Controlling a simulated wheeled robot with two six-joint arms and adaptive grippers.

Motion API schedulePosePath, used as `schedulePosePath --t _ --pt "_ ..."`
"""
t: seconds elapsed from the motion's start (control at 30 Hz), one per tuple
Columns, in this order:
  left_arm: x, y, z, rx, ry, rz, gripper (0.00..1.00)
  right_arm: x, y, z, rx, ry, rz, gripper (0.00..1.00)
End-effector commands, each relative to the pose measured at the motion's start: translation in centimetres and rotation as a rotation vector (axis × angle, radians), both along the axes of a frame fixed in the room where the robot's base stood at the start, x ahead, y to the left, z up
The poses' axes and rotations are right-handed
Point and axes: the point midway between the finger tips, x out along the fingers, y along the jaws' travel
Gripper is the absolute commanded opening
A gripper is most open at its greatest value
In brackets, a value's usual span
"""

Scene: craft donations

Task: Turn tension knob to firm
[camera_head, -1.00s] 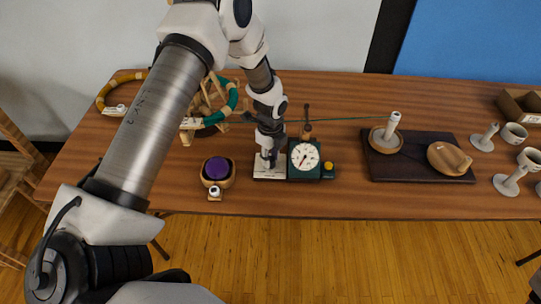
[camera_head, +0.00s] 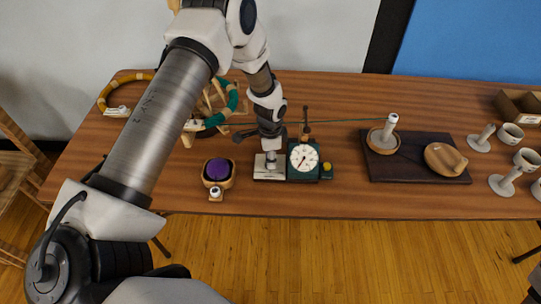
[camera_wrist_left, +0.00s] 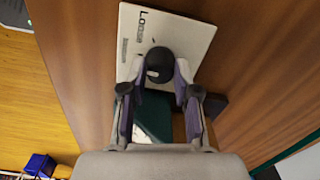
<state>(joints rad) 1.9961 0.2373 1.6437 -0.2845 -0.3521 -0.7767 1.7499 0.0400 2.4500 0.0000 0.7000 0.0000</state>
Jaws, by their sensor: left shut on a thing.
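The tension knob (camera_wrist_left: 160,62) is a dark round knob on a white plate (camera_wrist_left: 135,30), which also shows in the head view (camera_head: 262,177). Printed lettering, seemingly starting with "LO", shows at one end of the plate in the left wrist view. My left gripper (camera_head: 270,153) points down over the plate. Its fingers (camera_wrist_left: 161,72) lie on both sides of the knob and are shut on it. The knob's pointer direction and the firm mark cannot be made out. A dark green box with a round white dial (camera_head: 304,157) adjoins the plate. My right gripper is out of view.
A wooden bowl with a purple cushion (camera_head: 216,170) stands left of the plate. A green thread (camera_head: 350,120) runs from the device's post towards a spool on a dark board (camera_head: 415,171).

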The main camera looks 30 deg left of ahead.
Motion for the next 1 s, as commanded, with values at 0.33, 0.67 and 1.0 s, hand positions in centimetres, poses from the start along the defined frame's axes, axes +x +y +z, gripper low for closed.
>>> schedulePosePath --t 0.33,0.67,1.0 --pt "-0.7 -0.1 -0.3 0.000 0.017 0.328 0.00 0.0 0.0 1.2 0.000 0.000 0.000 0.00" --pt "-0.7 -0.1 -0.3 0.002 0.016 0.642 0.00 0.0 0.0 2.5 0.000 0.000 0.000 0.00" --pt "-0.7 -0.1 -0.3 0.003 0.017 0.934 0.00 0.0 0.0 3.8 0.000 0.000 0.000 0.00"
